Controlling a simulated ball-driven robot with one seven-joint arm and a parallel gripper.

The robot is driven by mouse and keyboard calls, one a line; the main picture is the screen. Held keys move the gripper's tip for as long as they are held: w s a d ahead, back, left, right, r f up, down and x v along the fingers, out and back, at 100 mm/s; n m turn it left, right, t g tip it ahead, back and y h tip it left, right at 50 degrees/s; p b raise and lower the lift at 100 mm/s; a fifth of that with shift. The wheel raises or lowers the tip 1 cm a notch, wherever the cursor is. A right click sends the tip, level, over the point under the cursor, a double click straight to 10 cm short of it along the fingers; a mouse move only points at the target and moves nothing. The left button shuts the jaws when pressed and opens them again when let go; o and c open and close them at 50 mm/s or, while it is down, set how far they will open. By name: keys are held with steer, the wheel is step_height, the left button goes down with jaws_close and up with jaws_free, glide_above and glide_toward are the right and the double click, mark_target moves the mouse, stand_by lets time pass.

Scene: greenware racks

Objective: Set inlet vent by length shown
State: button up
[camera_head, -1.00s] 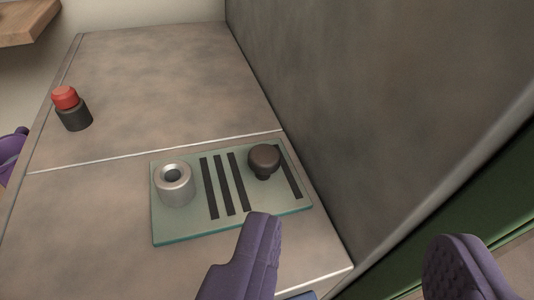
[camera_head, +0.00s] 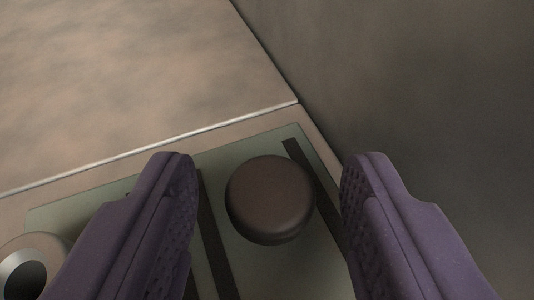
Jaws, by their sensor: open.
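A dark brown round knob (camera_head: 270,198) sits on a pale green plate (camera_head: 245,150) with dark slots. The slot (camera_head: 305,172) on the right of the plate runs beside the knob. Another dark slot (camera_head: 217,255) lies to the knob's left, partly behind a finger. My gripper (camera_head: 265,165) is open, with one purple padded finger on each side of the knob. I see a gap between the knob and each finger. Whether the fingertips are down at knob height is hard to tell. A metal ring-shaped piece (camera_head: 50,245) on the plate's left is partly cut off.
A grey-brown wall (camera_head: 420,90) rises close on the right, beside the right finger. The flat mottled surface (camera_head: 120,75) beyond the metal seam (camera_head: 150,148) is clear in this view.

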mark_target(23, 262)
jaws_close()
steer(key=s+a+b, duration=0.1)
steer(key=a, duration=0.1)
steer(key=s+a+b, duration=0.1)
steer(key=a+b, duration=0.1)
steer(key=a, duration=0.1)
steer(key=a+b, duration=0.2)
steer(key=shift+s+a+f, duration=0.1)
steer(key=shift+s+a, duration=0.3)
jaws_free()
steer(key=shift+a, duration=0.1)
steer(key=shift+s, duration=0.1)
steer(key=p+v, duration=0.1)
steer(key=v, duration=0.6)
steer(key=shift+s+r, duration=0.3)
steer(key=shift+s, duration=0.05)
